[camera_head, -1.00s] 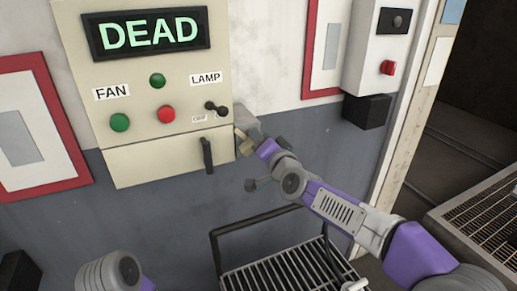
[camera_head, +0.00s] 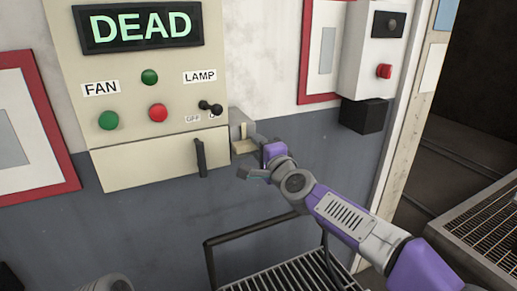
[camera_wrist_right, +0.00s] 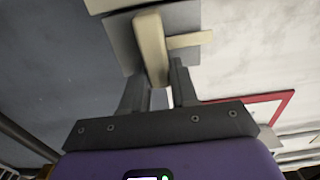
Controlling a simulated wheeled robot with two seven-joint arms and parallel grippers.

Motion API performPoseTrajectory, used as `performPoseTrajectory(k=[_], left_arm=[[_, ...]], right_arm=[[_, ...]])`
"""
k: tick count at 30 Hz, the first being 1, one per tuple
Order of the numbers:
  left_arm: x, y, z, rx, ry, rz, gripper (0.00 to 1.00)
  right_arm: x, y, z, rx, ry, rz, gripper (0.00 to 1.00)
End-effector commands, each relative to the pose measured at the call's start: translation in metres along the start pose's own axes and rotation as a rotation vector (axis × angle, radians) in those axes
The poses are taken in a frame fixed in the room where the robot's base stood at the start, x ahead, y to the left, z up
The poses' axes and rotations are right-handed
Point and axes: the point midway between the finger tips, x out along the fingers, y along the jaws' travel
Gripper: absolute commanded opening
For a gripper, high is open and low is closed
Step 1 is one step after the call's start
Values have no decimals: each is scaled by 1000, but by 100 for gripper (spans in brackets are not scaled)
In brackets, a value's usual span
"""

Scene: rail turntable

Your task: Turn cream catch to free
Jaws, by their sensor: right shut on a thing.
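The cream catch (camera_wrist_right: 151,45) is a rounded bar in front of a grey plate (camera_wrist_right: 185,18) in the right wrist view. My right gripper (camera_wrist_right: 158,78) has its two dark fingers on either side of the bar's near end and is shut on it. A flat cream strip (camera_wrist_right: 190,40) sticks out to the right behind the bar. In the head view my right gripper (camera_head: 256,143) is at the grey plate (camera_head: 236,116), beside the control box's lower right edge; the wrist partly hides the catch there.
The cream control box (camera_head: 130,100) has a display reading DEAD (camera_head: 138,27), several buttons, a black lamp switch (camera_head: 210,107) and a black handle (camera_head: 200,158). A slatted rack with a dark rail (camera_head: 255,225) stands below.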

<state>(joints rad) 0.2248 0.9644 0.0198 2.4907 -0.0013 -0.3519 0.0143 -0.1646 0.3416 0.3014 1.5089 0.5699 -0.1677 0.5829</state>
Motion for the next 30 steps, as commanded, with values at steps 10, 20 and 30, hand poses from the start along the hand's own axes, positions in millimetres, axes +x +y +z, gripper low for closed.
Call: performPoseTrajectory(k=[10, 20, 30], left_arm=[[1, 0, 0, 0, 0, 0, 0], [1, 0, 0, 0, 0, 0, 0], [2, -1, 0, 0, 0, 0, 0]], right_arm=[[0, 0, 0, 28, 0, 0, 0], [0, 1, 0, 27, 0, 0, 45], [-2, 0, 0, 26, 1, -1, 49]])
